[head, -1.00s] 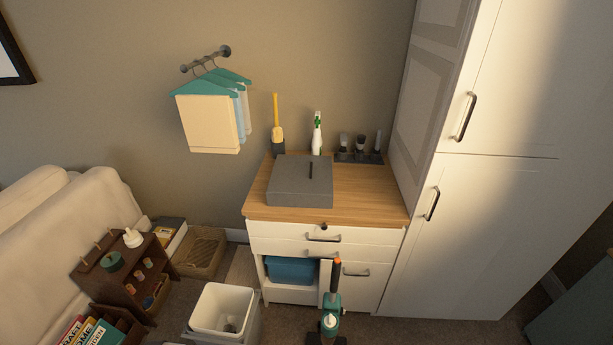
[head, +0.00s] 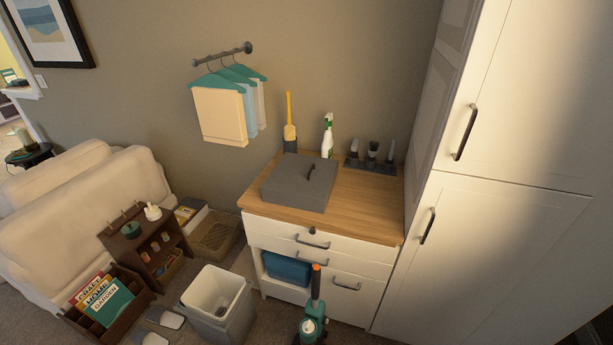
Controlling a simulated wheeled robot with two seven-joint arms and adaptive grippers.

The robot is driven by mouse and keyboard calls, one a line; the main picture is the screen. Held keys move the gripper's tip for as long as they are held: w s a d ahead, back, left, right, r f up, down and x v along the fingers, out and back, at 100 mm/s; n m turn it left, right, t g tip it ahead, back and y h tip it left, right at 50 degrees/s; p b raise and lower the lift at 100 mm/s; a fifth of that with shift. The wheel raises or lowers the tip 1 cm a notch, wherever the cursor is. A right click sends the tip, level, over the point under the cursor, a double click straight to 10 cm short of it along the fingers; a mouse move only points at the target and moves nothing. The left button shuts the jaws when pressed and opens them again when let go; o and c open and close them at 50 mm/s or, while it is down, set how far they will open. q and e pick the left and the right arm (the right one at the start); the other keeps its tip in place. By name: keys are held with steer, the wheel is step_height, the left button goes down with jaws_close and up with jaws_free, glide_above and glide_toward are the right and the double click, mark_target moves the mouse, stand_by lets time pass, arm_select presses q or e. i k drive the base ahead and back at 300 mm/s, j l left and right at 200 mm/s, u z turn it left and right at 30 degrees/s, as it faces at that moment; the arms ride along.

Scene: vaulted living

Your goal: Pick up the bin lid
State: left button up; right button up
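A grey square bin lid (head: 299,187) with a dark bar handle (head: 311,172) lies flat on the wooden top of a white cabinet (head: 365,207). A grey bin (head: 218,302) with a white inner liner stands open on the floor in front of the cabinet, to its left. Something small and dark lies inside the bin. Neither of my grippers shows in the head view.
A yellow-handled brush (head: 289,125), a spray bottle (head: 327,137) and a dark rack (head: 371,158) stand behind the lid. A green upright tool (head: 313,318) stands before the cabinet. A tall white wardrobe (head: 490,230) closes the right side. Bare wood lies right of the lid.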

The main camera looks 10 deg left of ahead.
mark_target(301, 182)
steer(key=i+l+u, duration=0.1)
steer(key=l, duration=0.2)
steer(key=i+l+u, duration=0.25)
steer(key=l, duration=0.35)
steer(key=i+l+u, duration=0.15)
steer(key=i+l, duration=0.2)
steer(key=i, duration=0.1)
